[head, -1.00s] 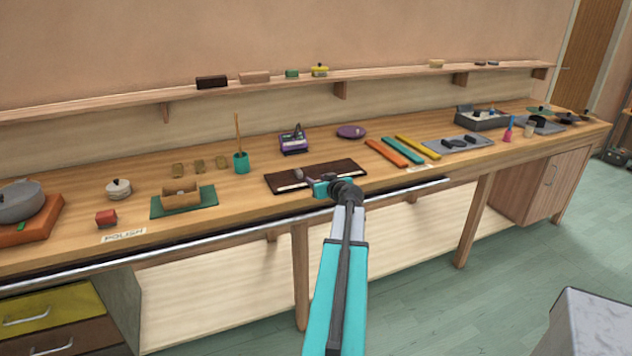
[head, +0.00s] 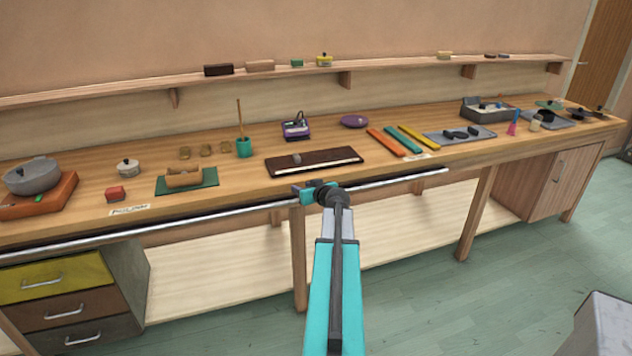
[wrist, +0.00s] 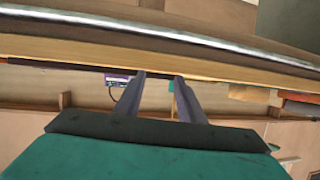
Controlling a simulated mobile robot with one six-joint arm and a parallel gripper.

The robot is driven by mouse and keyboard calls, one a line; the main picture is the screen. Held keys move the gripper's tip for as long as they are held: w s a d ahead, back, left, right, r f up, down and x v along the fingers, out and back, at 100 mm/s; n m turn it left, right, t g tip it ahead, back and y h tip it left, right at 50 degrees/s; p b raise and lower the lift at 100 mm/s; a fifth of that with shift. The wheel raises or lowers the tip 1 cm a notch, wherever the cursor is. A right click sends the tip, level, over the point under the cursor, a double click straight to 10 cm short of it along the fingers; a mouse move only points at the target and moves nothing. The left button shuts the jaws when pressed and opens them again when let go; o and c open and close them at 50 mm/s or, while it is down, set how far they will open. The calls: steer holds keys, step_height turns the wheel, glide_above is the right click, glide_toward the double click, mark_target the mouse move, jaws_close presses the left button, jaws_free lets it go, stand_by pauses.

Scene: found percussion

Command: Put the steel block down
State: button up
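A small grey piece (head: 296,159), possibly the steel block, stands on the dark brown board (head: 335,159) on the bench, toward its left half. It is too small to make out its material. My gripper (head: 298,192) is in front of the bench's front edge, just below and in front of the board, apart from the grey piece. In the wrist view my gripper's two fingers (wrist: 160,76) stand apart with nothing seen between them. The grey piece cannot be made out in the wrist view.
A metal rail (head: 390,182) runs along the bench front, close to my gripper. Left of the board are a teal cup (head: 244,147) and a green mat (head: 208,182). Orange (head: 387,143), teal and yellow bars lie to its right. Bare wood surrounds the board.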

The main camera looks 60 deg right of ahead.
steer(key=w+a+f+n+y, duration=0.1)
steer(key=w+a+f+y, duration=0.1)
steer(key=w+a+f, duration=0.5)
steer(key=w+a+f+n+g+y, duration=0.15)
steer(key=a+f, duration=0.35)
steer(key=a, duration=0.6)
steer(key=w+a+f+n+y, duration=0.2)
steer(key=w+a+f, duration=0.35)
steer(key=a, duration=0.35)
steer(key=s+a+f+n+g+y, duration=0.1)
steer(key=s+a+f+g+y, duration=0.1)
steer(key=a+f, duration=0.8)
steer(key=s+a+f+n+g+y, duration=0.25)
steer(key=a+f, duration=0.25)
steer(key=a, duration=1)
steer(key=s+a+f+n+g, duration=0.1)
steer(key=s+a+f+g, duration=0.2)
steer(key=s+a+f, duration=0.45)
steer(key=s+a+f+g, duration=0.3)
steer(key=s+a+f, duration=0.2)
steer(key=s+a, duration=0.55)
steer(key=s+d+m+g+h, duration=0.3)
steer(key=s+d+g, duration=0.1)
steer(key=s, duration=1.5)
steer(key=shift+s+d+f+g+h, duration=0.2)
steer(key=shift+f+g+h, duration=0.2)
steer(key=shift+g, duration=0.5)
